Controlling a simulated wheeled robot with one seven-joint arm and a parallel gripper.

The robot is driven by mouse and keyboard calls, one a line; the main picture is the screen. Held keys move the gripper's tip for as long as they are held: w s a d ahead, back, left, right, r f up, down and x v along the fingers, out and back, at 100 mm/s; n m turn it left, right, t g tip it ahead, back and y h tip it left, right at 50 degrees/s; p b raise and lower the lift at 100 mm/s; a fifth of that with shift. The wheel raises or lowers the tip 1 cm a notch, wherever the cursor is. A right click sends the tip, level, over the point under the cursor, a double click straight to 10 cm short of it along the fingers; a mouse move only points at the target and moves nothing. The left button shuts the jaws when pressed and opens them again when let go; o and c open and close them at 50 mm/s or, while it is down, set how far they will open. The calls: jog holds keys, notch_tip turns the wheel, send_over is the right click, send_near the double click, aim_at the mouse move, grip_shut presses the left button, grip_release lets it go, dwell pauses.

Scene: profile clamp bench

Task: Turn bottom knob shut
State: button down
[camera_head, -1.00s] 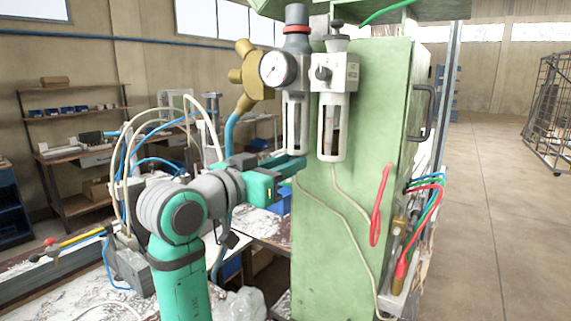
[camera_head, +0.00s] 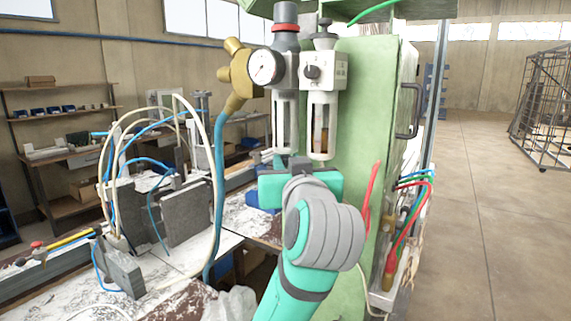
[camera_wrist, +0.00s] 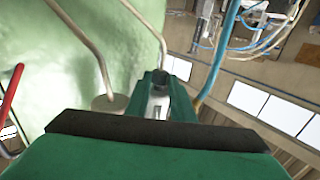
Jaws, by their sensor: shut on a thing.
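Two clear bowls in white guards hang on the green cabinet (camera_head: 355,120): a left bowl (camera_head: 286,120) under the pressure gauge (camera_head: 264,67) and a right bowl (camera_head: 322,125). My gripper (camera_head: 290,163) is just below the left bowl and largely hides its lower end. In the wrist view my gripper (camera_wrist: 158,88) is shut on a small pale grey piece (camera_wrist: 158,104) between the fingers, which appears to be the bottom knob. The knob's turn position cannot be told. A round grey underside (camera_wrist: 109,103) with a tube, apparently the right bowl's, is beside the fingers.
A blue hose (camera_head: 218,170) hangs to the left from a brass fitting (camera_head: 239,75). A red lever-like part (camera_head: 372,190) is on the cabinet right of my arm. Clamps with cables (camera_head: 180,205) stand on the bench at left. Open floor (camera_head: 480,220) lies at right.

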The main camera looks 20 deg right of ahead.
jog(key=shift+d+f+n+y, duration=0.1)
jog(key=shift+d+n+y, duration=0.05)
jog(key=shift+n+y, duration=0.2)
dwell(0.3)
jog(key=c, duration=1.5)
grip_release()
jog(key=shift+c, duration=0.2)
jog(key=shift+s, duration=0.1)
jog(key=s+a, duration=0.1)
jog(key=s, duration=0.9)
jog(key=shift+s+a, duration=0.2)
jog(key=shift+s, duration=0.05)
